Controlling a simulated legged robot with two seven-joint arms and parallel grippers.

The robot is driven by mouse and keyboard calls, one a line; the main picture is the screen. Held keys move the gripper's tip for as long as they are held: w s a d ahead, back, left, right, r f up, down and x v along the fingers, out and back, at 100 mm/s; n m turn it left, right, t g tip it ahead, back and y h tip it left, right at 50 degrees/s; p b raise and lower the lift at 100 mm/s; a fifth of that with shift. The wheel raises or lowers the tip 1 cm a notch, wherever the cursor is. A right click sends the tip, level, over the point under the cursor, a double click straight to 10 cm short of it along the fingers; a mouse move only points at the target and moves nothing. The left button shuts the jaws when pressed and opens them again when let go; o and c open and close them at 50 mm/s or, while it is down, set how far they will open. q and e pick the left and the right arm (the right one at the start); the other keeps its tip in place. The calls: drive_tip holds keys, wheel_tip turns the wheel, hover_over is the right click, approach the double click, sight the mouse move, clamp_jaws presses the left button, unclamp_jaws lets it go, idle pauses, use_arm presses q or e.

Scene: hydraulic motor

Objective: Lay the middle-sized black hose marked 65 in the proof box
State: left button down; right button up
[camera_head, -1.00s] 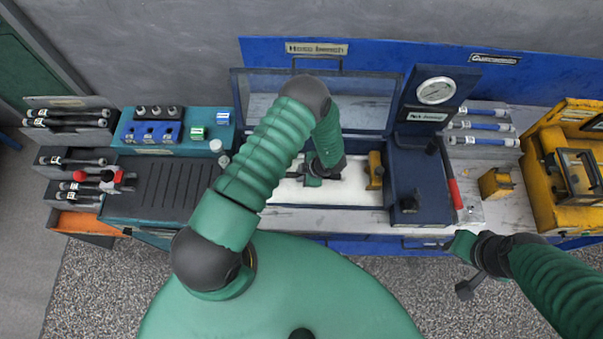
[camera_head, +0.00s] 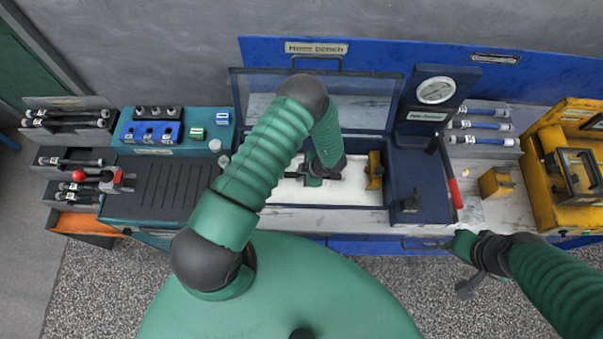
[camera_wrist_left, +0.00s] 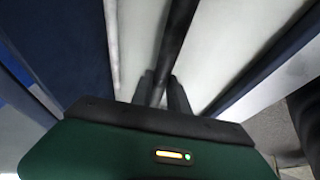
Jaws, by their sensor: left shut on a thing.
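The proof box (camera_head: 354,194) is a blue-rimmed, white-floored tray with a raised clear lid, in the middle of the bench. My left gripper (camera_head: 315,180) reaches down into it in the head view. In the left wrist view its black fingers (camera_wrist_left: 163,92) are shut on a black hose (camera_wrist_left: 179,35), which runs away from them over the pale floor between the dark walls. The mark on the hose cannot be read, and I cannot tell whether it touches the floor. My right gripper (camera_head: 463,246) hangs off the bench's front edge at the right; its fingers are not clear.
A ribbed mat (camera_head: 165,187) lies left of the box. A gauge (camera_head: 436,91) stands right of it, then blue hoses (camera_head: 482,125), a yellow block (camera_head: 496,183) and a yellow machine (camera_head: 570,165).

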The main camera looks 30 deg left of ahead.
use_arm(q)
drive_tip(key=shift+f+b, duration=0.35)
drive_tip(key=shift+f, duration=0.05)
drive_tip(key=c, duration=1.2)
unclamp_jaws()
drive_tip(key=shift+c, duration=0.2)
drive_tip(key=shift+o, duration=0.3)
drive_tip(key=shift+s+d+f, duration=0.1)
drive_tip(key=shift+s+f, duration=0.05)
drive_tip(key=shift+d+r, duration=0.2)
drive_tip(key=shift+r, duration=0.2)
drive_tip(key=b+v, duration=0.2)
drive_tip(key=v, duration=1.4)
drive_tip(key=shift+w, duration=0.2)
drive_tip(key=shift+a+r, duration=0.1)
drive_tip(key=shift+a, duration=0.05)
